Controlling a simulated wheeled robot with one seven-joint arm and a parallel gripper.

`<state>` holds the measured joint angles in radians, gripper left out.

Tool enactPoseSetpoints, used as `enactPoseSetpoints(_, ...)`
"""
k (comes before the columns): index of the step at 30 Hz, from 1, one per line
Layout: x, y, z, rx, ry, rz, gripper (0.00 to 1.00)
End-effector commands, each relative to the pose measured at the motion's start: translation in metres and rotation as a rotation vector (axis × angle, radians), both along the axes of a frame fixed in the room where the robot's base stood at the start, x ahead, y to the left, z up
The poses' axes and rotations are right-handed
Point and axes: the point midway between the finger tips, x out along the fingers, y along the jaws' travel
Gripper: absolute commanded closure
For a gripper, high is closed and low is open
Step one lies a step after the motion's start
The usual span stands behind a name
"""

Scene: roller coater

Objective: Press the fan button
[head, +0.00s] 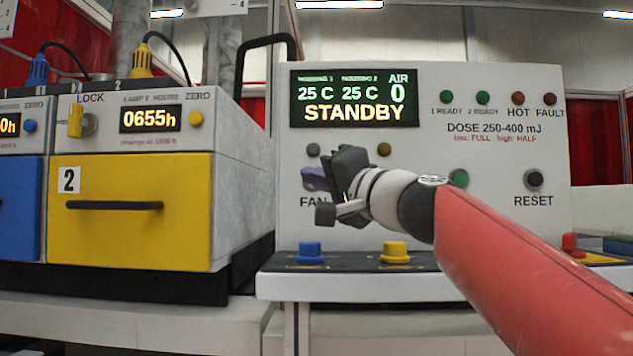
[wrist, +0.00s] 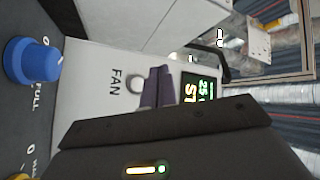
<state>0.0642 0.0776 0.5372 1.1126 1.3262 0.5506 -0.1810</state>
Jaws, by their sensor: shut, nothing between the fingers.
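The fan button is a pale round button (wrist: 134,84) beside the FAN lettering in the wrist view, partly covered by my fingers. In the head view it is hidden behind my gripper, just above the FAN label (head: 312,202). My gripper (head: 315,178) is shut and empty, its purple fingertips at the panel face. The fingertips also show in the wrist view (wrist: 157,88), overlapping the edge of the button. I cannot tell whether they touch it. The panel display (head: 354,98) reads STANDBY, 25 C twice, and AIR 0.
A blue knob (head: 310,252) and a yellow knob (head: 395,252) stand on the ledge below the panel. A green button (head: 458,178) and the black RESET button (head: 533,178) are to the right. A yellow lamp drawer (head: 130,235) is at left.

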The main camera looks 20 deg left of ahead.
Motion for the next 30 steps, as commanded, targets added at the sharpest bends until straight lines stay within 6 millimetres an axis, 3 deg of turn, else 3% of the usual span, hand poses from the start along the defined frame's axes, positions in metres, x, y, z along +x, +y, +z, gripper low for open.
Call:
enactPoseSetpoints(7, 0.016, 0.004, 0.003, 0.0, 0.003, 0.001, 1.0)
enactPoseSetpoints(21, 0.075, 0.018, 0.002, 0.0, 0.002, 0.001, 1.0)
enactPoseSetpoints(30, 0.086, 0.021, 0.0, -0.001, 0.0, -0.001, 1.0)
